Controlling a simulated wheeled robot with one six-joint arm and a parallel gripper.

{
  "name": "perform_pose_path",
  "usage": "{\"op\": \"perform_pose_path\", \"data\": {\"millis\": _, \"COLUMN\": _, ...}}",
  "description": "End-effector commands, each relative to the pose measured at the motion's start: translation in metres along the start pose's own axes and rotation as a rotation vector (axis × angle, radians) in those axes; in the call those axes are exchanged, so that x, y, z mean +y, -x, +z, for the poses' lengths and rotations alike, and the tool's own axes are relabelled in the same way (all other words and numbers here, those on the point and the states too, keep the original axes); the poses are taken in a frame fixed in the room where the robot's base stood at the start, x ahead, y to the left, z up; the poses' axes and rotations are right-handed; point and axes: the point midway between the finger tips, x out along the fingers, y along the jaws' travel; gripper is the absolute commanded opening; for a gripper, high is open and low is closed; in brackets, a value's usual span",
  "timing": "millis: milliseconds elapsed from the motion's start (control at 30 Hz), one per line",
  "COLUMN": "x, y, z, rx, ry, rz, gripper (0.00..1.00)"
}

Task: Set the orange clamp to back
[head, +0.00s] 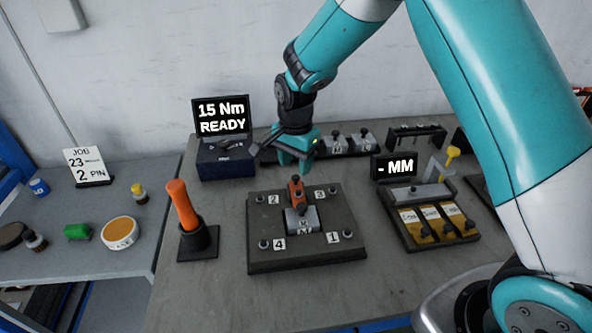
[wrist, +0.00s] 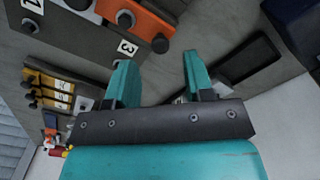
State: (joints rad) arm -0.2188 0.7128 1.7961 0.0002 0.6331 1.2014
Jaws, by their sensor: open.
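The orange clamp (head: 296,193) stands on the dark fixture plate (head: 262,222), at the far side of a grey block (head: 302,222) marked M, between the labels 2 and 3. In the wrist view the orange clamp (wrist: 138,20) shows at the top, with dark round knobs on it. My gripper (head: 295,170) is just above and behind the clamp in the head view. In the wrist view the two teal fingers of my gripper (wrist: 157,75) are apart with nothing between them.
A tool with an orange handle (head: 183,205) stands in a black holder left of the plate. A display reading 15 Nm READY (head: 221,116) is behind it. A tray with yellow-brown pieces (head: 428,215) and a "- MM" display (head: 395,168) stand to the right. The table front is clear.

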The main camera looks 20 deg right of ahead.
Motion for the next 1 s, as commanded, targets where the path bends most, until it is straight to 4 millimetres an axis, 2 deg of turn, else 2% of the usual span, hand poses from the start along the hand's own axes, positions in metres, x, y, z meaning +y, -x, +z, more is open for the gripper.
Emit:
{"op": "perform_pose_path", "data": {"millis": 100, "x": 0.001, "y": -0.019, "z": 0.000, "rx": -0.001, "ry": 0.001, "rz": 0.002, "gripper": 0.48}}
{"op": "perform_pose_path", "data": {"millis": 233, "x": 0.000, "y": -0.031, "z": 0.000, "rx": -0.001, "ry": 0.001, "rz": 0.001, "gripper": 0.48}}
{"op": "perform_pose_path", "data": {"millis": 600, "x": 0.000, "y": -0.036, "z": 0.000, "rx": 0.000, "ry": 0.001, "rz": -0.001, "gripper": 0.48}}
{"op": "perform_pose_path", "data": {"millis": 800, "x": 0.000, "y": -0.036, "z": 0.000, "rx": 0.000, "ry": 0.001, "rz": -0.001, "gripper": 0.02}}
{"op": "perform_pose_path", "data": {"millis": 1000, "x": -0.001, "y": -0.036, "z": -0.001, "rx": 0.000, "ry": 0.000, "rz": -0.001, "gripper": 0.00}}
